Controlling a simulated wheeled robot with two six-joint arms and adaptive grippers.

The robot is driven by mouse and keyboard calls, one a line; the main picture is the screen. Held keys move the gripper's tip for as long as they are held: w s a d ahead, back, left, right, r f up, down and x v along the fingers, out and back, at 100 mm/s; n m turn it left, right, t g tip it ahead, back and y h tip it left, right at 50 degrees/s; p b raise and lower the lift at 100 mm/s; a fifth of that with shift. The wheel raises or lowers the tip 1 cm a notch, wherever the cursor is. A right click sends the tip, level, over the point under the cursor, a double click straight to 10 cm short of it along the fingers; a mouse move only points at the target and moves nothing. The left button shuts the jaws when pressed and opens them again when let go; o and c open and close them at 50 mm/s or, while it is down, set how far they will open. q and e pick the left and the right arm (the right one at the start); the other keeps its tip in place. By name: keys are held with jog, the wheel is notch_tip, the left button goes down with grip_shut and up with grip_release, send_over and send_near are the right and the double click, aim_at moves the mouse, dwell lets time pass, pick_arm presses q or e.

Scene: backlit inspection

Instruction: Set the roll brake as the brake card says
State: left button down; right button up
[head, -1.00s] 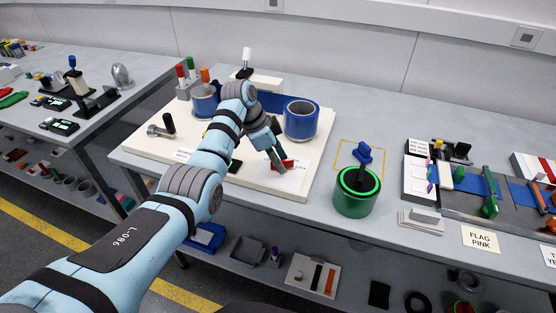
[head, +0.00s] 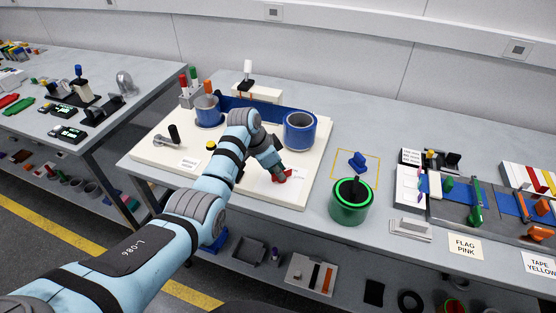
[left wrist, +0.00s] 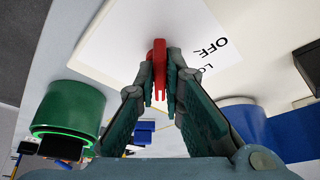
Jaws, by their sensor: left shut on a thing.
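My left gripper (head: 279,174) reaches over the cream board (head: 240,195) at its front right. It is shut on a small red lever (head: 288,174). In the left wrist view the red lever (left wrist: 158,68) stands between the fingertips (left wrist: 157,75). A white plate (left wrist: 190,35) beside it bears the word OFF and another partly hidden word starting with LO. A small white card (head: 189,163) lies at the board's front left; its print is too small to read surely. My right gripper is not in view.
On the board stand two blue rolls, the right one (head: 299,131) close behind the gripper, and a crank (head: 168,138). A green pot (head: 350,201) stands just right of the board. A fixture with blue tape (head: 510,204) fills the right.

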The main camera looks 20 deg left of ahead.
pick_arm(q)
jog(key=n+p, duration=0.2)
jog(key=p, duration=0.1)
jog(key=shift+s+d+r+t+y, duration=0.1)
jog(key=shift+d+r+t+y, duration=0.05)
jog(key=shift+r+t+y, duration=0.2)
jog(key=shift+f+n+t+y+p, duration=0.15)
jog(key=shift+n+y+p, duration=0.1)
jog(key=shift+n+p, duration=0.5)
jog(key=shift+f+n+t+y+p, duration=0.1)
jog(key=shift+f+n+y+p, duration=0.1)
jog(key=shift+n+p, duration=0.5)
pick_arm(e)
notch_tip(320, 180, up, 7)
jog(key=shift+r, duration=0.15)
pick_arm(q)
jog(key=c, duration=1.7)
grip_release()
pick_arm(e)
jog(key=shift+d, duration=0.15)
pick_arm(q)
jog(key=shift+r, duration=0.2)
jog(key=v, duration=1.1)
jog(key=shift+s+r, duration=0.2)
jog(key=shift+r, duration=0.15)
